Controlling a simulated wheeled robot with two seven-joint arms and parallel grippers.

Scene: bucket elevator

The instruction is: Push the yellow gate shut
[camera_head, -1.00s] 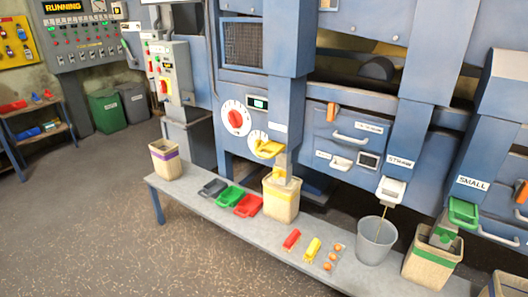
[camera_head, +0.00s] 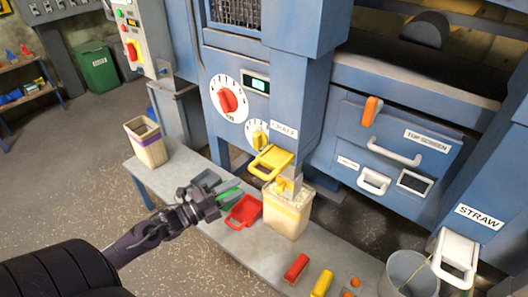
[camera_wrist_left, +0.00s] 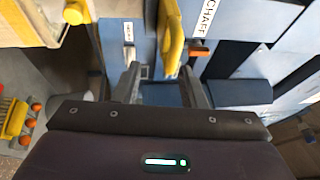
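The yellow gate (camera_head: 270,162) with its loop handle sticks out from the chute labelled CHAFF in the head view, above a cream bin (camera_head: 286,213). I cannot tell how far open it is. My left gripper (camera_head: 224,195) is lower and to the left of the gate, over the bench by the green scoop, touching neither visibly. In the left wrist view its two fingers (camera_wrist_left: 160,88) stand apart with nothing between them, and the yellow handle (camera_wrist_left: 172,42) shows beyond them. My right gripper is out of view.
A red scoop (camera_head: 244,211) lies on the grey bench (camera_head: 262,262), left of the cream bin. A purple-banded bin (camera_head: 147,143) stands at the bench's left end. A metal bucket (camera_head: 408,275) stands under the white STRAW gate (camera_head: 457,250). A dial (camera_head: 226,99) is up left of the chute.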

